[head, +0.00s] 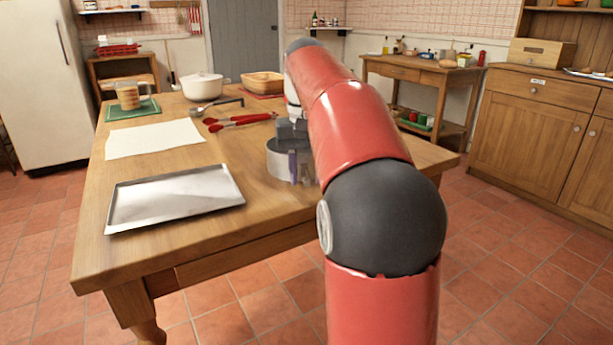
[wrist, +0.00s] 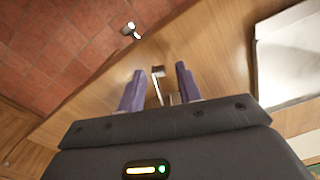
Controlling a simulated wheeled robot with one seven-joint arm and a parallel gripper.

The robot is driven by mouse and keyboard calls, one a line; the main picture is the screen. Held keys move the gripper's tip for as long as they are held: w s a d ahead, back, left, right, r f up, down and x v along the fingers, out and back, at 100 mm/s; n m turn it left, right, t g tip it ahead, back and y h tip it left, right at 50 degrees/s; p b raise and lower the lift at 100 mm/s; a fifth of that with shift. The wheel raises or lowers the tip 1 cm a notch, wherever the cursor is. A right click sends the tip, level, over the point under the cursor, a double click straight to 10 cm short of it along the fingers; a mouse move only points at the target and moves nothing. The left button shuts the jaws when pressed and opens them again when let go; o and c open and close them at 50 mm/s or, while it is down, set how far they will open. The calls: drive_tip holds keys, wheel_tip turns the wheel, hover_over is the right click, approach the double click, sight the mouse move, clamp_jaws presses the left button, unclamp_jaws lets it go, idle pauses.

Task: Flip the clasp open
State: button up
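A round metal ring (head: 277,158), like a springform cake ring, stands on the wooden table beside my arm. A small metal clasp (wrist: 158,85) shows in the wrist view between the two purple fingers of my gripper (wrist: 155,88). The fingers are apart, with gaps visible on both sides of the clasp, so my gripper is open around it. In the head view, a purple finger of my gripper (head: 299,165) is at the ring's near right side. My arm hides the ring's right part there. The ring's wall is not clear in the wrist view.
A metal tray (head: 172,196) lies on the table's near left, with a white sheet (head: 153,139) behind it. The table's edge is close to the ring.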

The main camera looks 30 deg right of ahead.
drive_tip(key=shift+f, duration=0.1)
clamp_jaws()
drive_tip(key=shift+w+a+r+m+p, duration=0.1)
drive_tip(key=shift+a+r+m+p, duration=0.15)
drive_tip(key=shift+p, duration=0.5)
drive_tip(key=shift+d+f, duration=0.1)
drive_tip(key=shift+f, duration=0.15)
unclamp_jaws()
